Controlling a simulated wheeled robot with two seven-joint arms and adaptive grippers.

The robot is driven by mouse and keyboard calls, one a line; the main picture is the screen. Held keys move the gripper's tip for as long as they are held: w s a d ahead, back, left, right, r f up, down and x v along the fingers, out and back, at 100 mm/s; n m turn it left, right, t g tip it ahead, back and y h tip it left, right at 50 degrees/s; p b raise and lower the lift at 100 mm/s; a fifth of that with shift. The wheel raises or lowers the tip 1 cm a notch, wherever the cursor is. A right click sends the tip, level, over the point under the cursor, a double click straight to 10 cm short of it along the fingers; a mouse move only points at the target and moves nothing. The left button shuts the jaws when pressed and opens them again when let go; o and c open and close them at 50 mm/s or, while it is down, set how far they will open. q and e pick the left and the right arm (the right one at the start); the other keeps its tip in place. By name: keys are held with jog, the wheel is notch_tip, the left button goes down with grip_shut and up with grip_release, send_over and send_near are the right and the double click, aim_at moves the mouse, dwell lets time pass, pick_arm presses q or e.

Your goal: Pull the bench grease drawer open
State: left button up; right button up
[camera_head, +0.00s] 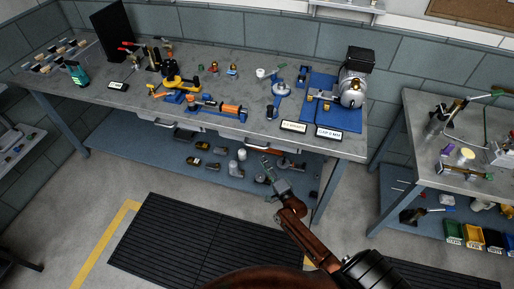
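The long grey workbench (215,62) runs across the back, with shallow drawers under its top. One drawer front (257,146) with a pale handle is near the middle right of the bench's front edge. Another drawer (165,124) is further left. Both look closed; I cannot read which one holds grease. My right gripper (267,166) reaches up from the bottom, its fingertips just below and right of the middle-right drawer's handle in the picture. It is small, and I cannot tell whether it is open or touches anything. My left gripper is not in view.
The blue lower shelf (130,140) under the bench holds several small cans and parts. A motor grinder (352,88) stands at the bench's right end. A second bench (440,150) is at right. A black mat (190,235) lies on the floor.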

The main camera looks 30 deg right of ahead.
aim_at(257, 146)
jog(key=shift+m+t, duration=0.3)
jog(key=w+r, duration=0.1)
jog(key=w, duration=0.1)
jog(key=w+r, duration=0.1)
jog(key=w, duration=0.2)
jog(key=w+r+b, duration=0.1)
jog(key=w, duration=0.2)
jog(key=shift+w+d+r, duration=0.15)
jog(key=shift+d, duration=0.25)
grip_shut()
